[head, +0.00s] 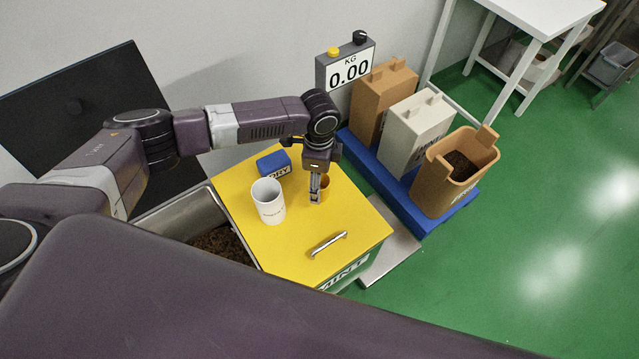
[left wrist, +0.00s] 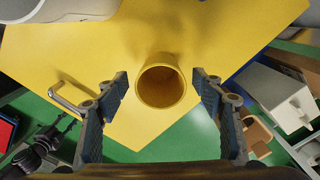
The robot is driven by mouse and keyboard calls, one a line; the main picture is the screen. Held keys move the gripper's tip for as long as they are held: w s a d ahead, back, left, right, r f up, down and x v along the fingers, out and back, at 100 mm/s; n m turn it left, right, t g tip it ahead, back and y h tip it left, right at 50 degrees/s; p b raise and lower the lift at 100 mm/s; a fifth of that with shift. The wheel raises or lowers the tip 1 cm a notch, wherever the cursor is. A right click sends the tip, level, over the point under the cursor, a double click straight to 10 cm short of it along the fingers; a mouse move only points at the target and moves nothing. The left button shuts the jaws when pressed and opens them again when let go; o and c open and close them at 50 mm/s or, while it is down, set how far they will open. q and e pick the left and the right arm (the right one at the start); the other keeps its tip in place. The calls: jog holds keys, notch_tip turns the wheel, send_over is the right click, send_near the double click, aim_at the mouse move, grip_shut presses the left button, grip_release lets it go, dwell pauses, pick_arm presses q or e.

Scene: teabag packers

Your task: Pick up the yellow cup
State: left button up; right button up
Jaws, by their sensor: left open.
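The yellow cup (head: 326,182) stands upright on the yellow lid (head: 352,218), partly hidden behind my left gripper in the head view. In the left wrist view the cup (left wrist: 160,84) shows its round open mouth, empty inside, centred between the two fingers. My left gripper (head: 318,195) points down at the cup and is open. One finger is on each side of the cup, with a gap showing on both sides. I cannot tell how far down the fingers reach along the cup.
A white mug (head: 268,203) and a blue box (head: 272,164) stand on the lid to the left. A metal handle (head: 327,244) lies nearer the front. Two brown bins and a white bin (head: 416,130) stand on a blue pallet (head: 392,175) at right, beside a scale display (head: 348,72).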

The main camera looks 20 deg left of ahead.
pick_arm(q)
jog(key=shift+f, duration=0.7)
jog(key=shift+c, duration=0.6)
jog(key=c, duration=1)
jog(key=shift+o, duration=0.2)
pick_arm(e)
jog(key=shift+w+r, duration=0.1)
jog(key=shift+r, duration=0.05)
